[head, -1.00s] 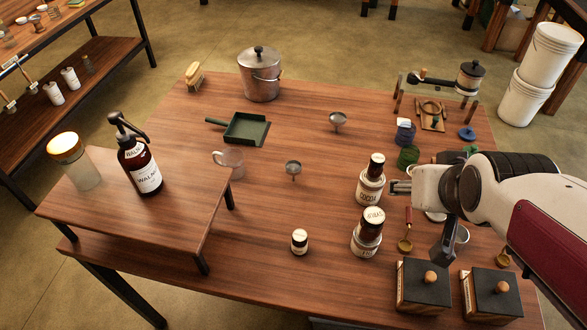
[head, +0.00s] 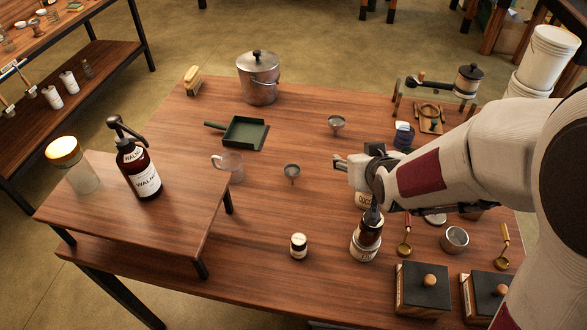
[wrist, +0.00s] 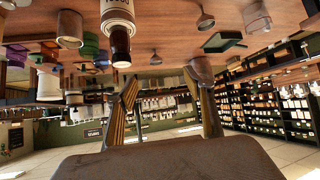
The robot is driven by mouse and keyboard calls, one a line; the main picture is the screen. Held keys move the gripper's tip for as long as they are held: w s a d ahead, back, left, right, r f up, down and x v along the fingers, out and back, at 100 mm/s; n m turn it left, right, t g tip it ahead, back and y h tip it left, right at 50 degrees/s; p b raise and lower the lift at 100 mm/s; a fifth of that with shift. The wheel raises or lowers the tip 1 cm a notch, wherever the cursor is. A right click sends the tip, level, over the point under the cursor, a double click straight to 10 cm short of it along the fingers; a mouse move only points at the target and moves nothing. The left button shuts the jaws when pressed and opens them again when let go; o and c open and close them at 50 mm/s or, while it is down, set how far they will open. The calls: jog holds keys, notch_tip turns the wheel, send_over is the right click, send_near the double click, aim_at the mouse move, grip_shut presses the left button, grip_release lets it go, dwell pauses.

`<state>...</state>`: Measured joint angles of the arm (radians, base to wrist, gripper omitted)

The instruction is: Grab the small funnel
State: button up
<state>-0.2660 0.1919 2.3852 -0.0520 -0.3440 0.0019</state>
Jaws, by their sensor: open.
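Two small grey metal funnels stand on the wooden table. In the head view the nearer, slightly smaller-looking funnel (head: 292,170) is left of my gripper, and the other funnel (head: 336,124) is farther back. My gripper (head: 341,165) is open and empty, above the table to the right of the nearer funnel and apart from it. In the wrist view, which is upside down, the spread fingers (wrist: 167,98) have nothing between them. One funnel (wrist: 205,20) shows at the top there; I cannot tell which one.
A labelled bottle (head: 366,240) stands below my arm, with another partly hidden behind my wrist. A glass mug (head: 228,166), a green dustpan (head: 244,132) and a lidded metal pot (head: 258,78) stand left and back.

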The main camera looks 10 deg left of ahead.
aim_at(295, 176)
jog(key=w+a+f+y, duration=0.1)
jog(key=a+f, duration=0.3)
jog(key=a+f+n+t+y, duration=0.1)
jog(key=a+f, duration=0.3)
jog(key=w+a+f+n+y, duration=0.1)
jog(key=a+f, duration=0.2)
jog(key=f, duration=0.2)
jog(key=shift+w+a+t, duration=0.3)
jog(key=shift+a, duration=0.1)
jog(key=shift+s+a+f+y, duration=0.2)
jog(key=shift+a+f+y, duration=0.2)
jog(key=shift+a+f, duration=0.2)
jog(key=shift+x, duration=1.3)
jog(key=shift+w+f, duration=0.1)
jog(key=shift+x, duration=2.45)
jog(key=c, duration=0.9)
